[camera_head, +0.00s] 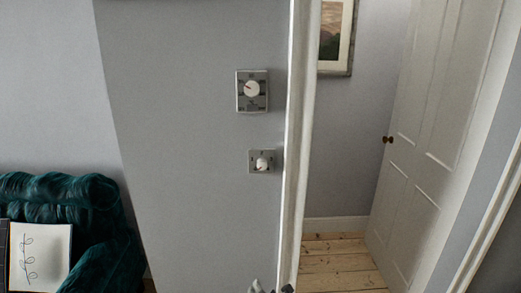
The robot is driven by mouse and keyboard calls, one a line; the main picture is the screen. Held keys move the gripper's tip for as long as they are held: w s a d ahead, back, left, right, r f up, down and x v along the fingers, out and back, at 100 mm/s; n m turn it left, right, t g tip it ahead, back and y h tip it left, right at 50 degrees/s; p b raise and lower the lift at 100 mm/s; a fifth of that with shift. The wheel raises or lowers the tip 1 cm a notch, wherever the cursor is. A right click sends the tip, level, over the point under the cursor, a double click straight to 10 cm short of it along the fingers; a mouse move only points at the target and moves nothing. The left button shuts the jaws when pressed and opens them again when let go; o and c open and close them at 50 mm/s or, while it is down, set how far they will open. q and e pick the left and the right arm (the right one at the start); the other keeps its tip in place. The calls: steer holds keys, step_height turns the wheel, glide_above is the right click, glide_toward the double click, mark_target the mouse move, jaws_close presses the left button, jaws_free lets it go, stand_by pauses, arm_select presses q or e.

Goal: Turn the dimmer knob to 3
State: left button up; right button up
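Two control plates are on the grey wall beside the doorway. The upper plate (240,103) is metal and carries a round white dial (252,88) with a dark pointer aimed to the upper left. The lower, smaller plate (253,156) carries a white knob (262,163); its markings are too small to read, and which plate is the dimmer is not readable. Tips of what looks like my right gripper (271,288) show at the bottom edge, well below both plates and touching neither; the rest is cut off. My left gripper is not in view.
A white door frame (297,150) stands close to the right of the plates. Beyond it are a white panelled door (432,150), standing open, and floorboards (340,265). A green tufted sofa (100,240) with a drawing cushion (40,255) is lower left.

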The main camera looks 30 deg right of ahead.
steer(key=w+r+n+t+h+p, duration=0.15)
steer(key=w+r, duration=0.25)
steer(key=r, duration=0.9)
steer(key=n+t+h+p, duration=0.3)
steer(key=n+p, duration=0.1)
steer(key=n, duration=0.2)
glide_toward(262, 167)
steer(key=shift+m, duration=0.25)
steer(key=p+x, duration=0.1)
steer(key=x, duration=0.3)
steer(key=shift+w+d+r, duration=0.15)
steer(key=shift+r, duration=0.05)
steer(key=p+x, duration=0.1)
steer(key=x, duration=0.3)
steer(key=shift+w+d, duration=0.1)
steer(key=shift+w, duration=0.05)
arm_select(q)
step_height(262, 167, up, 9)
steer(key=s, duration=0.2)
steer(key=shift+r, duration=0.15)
arm_select(e)
steer(key=shift+w+d+f, duration=0.1)
steer(key=shift+w+d, duration=0.15)
steer(key=shift+w, duration=0.2)
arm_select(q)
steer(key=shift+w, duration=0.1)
